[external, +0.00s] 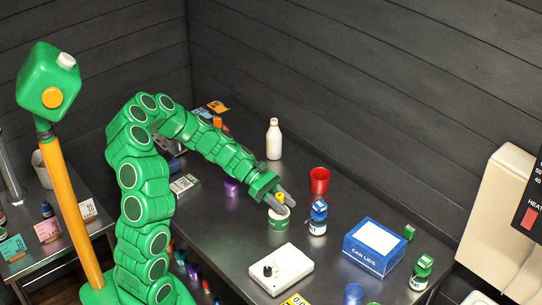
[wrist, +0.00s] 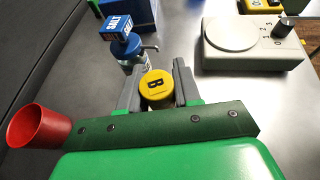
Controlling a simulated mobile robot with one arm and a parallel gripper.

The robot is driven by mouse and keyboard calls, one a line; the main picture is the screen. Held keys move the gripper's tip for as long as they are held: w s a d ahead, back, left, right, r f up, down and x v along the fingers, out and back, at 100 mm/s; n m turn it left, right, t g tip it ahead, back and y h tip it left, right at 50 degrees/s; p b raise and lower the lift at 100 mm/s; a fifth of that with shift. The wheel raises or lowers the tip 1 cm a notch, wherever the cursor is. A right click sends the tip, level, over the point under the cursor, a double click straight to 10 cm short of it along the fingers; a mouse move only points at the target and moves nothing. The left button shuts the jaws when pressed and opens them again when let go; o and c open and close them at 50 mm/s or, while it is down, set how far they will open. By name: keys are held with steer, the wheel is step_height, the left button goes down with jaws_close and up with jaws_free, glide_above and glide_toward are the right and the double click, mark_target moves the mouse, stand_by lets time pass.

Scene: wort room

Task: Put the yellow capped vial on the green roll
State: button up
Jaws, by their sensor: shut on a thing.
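The yellow capped vial shows its round yellow cap (wrist: 157,83), marked with a dark letter B, between the two grey fingers of my gripper (wrist: 155,80) in the wrist view. My gripper is shut on it. In the external view a bit of the yellow cap (external: 280,198) shows at the fingers of my gripper (external: 284,203). The green roll (external: 278,223), with a pale label, stands upright directly below the fingers. The vial's lower body is hidden, so I cannot tell whether it touches the roll. The roll is not clearly seen in the wrist view.
A blue salt box (wrist: 116,26) sits on a pump bottle (external: 317,226) close by my gripper. A red cup (external: 319,180), a white bottle (external: 274,140), a white scale (external: 281,268) and a blue box (external: 375,247) stand around. The metal table between them is partly bare.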

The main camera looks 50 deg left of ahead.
steer(key=o, duration=1)
steer(key=shift+o, duration=0.2)
steer(key=shift+r, duration=0.15)
steer(key=v, duration=1.2)
